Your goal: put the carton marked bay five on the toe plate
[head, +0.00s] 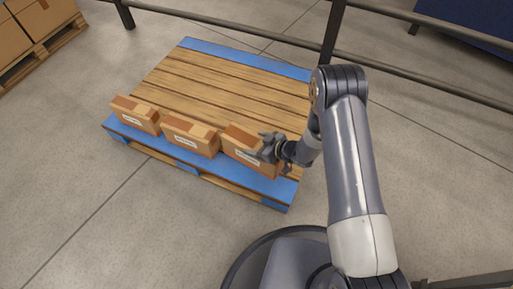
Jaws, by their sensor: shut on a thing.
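Three small brown cartons stand in a row along the near edge of a wooden pallet: a left carton (134,116), a middle carton (189,137) and a right carton (237,148). Each has a white label on its near face, too small to read, so I cannot tell which is marked bay five. My gripper (270,148) is shut on the right carton, at its right part. My gripper hides some of that carton. The carton appears to be on the pallet; I cannot tell if it is lifted. I cannot make out a toe plate.
The pallet (215,82) has blue end boards and bare slats behind the cartons. Dark rails (265,33) run behind and to the right. Another pallet with larger boxes (42,18) stands at the far left. Concrete floor at the left front is clear.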

